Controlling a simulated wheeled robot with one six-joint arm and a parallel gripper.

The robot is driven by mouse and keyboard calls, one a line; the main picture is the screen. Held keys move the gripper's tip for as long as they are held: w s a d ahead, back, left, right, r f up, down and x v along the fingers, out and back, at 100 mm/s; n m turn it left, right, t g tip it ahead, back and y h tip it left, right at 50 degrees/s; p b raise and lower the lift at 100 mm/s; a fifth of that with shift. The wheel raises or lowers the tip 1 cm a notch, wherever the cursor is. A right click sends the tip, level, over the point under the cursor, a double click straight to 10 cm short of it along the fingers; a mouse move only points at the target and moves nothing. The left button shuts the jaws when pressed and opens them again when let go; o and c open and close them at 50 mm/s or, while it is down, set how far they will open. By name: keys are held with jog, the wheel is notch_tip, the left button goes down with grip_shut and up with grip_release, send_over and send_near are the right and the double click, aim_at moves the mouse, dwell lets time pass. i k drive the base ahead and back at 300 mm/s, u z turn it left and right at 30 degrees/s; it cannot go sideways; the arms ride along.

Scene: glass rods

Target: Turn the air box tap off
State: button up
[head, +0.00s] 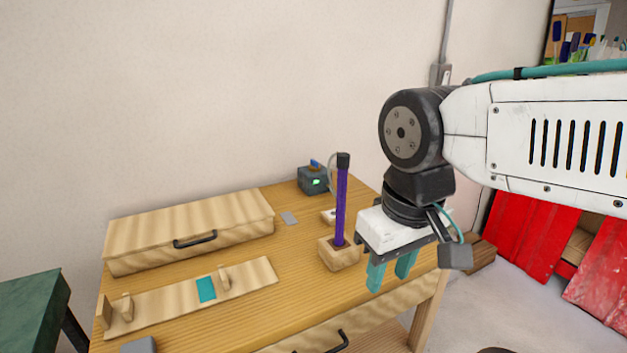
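A small dark grey box (311,181) with a lit green spot on its front stands at the back right of the wooden table; I take it for the air box. A blue tap handle (315,163) shows on its top, too small to tell its exact setting. A thin pale tube seems to run from the box toward a purple rod. My gripper (390,275), with teal fingers, hangs pointing down at the table's right side, to the right of and nearer than the box. Its fingers are apart and nothing shows between them.
The purple rod (341,205) with a black cap stands upright in a wooden block (338,255), between my gripper and the box. A wooden case (190,229) with a black handle lies at the back left. A wooden rack (247,283) with a teal patch (206,289) lies in front.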

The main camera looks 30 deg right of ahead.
aim_at(315, 166)
jog(key=u, duration=0.5)
jog(key=k, duration=1.05)
jog(key=z, duration=0.45)
jog(key=i, duration=1.55)
jog(key=z, duration=0.05)
